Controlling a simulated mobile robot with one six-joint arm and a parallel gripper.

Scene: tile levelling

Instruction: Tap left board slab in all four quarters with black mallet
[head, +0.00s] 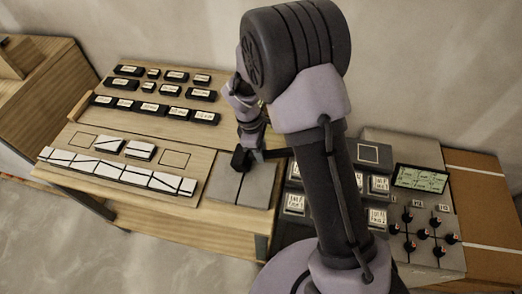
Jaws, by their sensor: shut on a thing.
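My gripper (254,145) is shut on the black mallet and hangs over the back of the grey board. The black mallet (240,159) has its dark head at the left, with a dark bar reaching right from the grip. The left board slab (222,186) is a flat light grey plate, left of a dark seam. The right slab (261,190) lies beside it. The mallet head is at the back of the left slab, near the seam; I cannot tell whether it touches. The slabs' back edges are partly hidden by the gripper and mallet.
Several white tiles (120,172) lie on the wooden bench left of the slabs. Black labelled blocks (175,90) stand in rows behind them. At the right are white labelled blocks (295,202), a green screen (420,179) and black knobs (423,234). My arm hides part of the middle.

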